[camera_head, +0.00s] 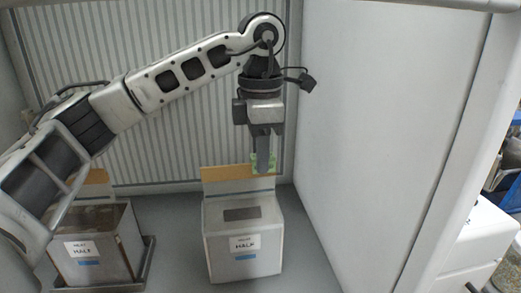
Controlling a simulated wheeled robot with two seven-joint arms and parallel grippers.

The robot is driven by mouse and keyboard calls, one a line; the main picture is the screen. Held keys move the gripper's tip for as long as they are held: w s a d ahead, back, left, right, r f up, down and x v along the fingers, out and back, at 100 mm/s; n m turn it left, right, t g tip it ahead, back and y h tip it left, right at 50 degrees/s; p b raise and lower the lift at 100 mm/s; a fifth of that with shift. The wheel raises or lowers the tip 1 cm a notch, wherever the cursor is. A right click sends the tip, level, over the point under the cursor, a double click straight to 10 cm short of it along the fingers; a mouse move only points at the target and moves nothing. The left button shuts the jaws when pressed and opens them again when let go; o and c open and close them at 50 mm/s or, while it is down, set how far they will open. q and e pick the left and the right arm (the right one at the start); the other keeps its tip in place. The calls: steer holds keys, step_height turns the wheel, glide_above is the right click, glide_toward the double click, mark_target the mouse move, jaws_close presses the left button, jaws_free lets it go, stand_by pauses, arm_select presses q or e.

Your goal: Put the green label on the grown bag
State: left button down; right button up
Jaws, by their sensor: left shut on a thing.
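My left gripper (263,165) points straight down above the back edge of the middle box. It is shut on a small green piece (254,160), which looks like the green label; the fingers hide part of it. The piece is in front of the tan top strip of the box's raised back panel (222,174); I cannot tell whether they touch. The white box (225,262) has a dark slot in its top and a front label with "HALF" on it. No grown bag can be made out. My right gripper is not in view.
A second box (118,262), open and brown inside, stands at the left on a dark tray (145,268), with a similar "HALF" label. A plain white wall (385,120) closes the right side. The grey floor between the boxes and right of the middle box is clear.

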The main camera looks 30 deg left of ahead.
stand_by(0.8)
arm_select(q)
steer(key=c, duration=0.6)
jaws_free()
steer(key=shift+c, duration=0.2)
step_height(320, 180, up, 3)
steer(key=shift+f+p, duration=0.15)
steer(key=shift+p, duration=1.05)
steer(key=shift+r+p, duration=0.6)
steer(key=shift+r, duration=1.55)
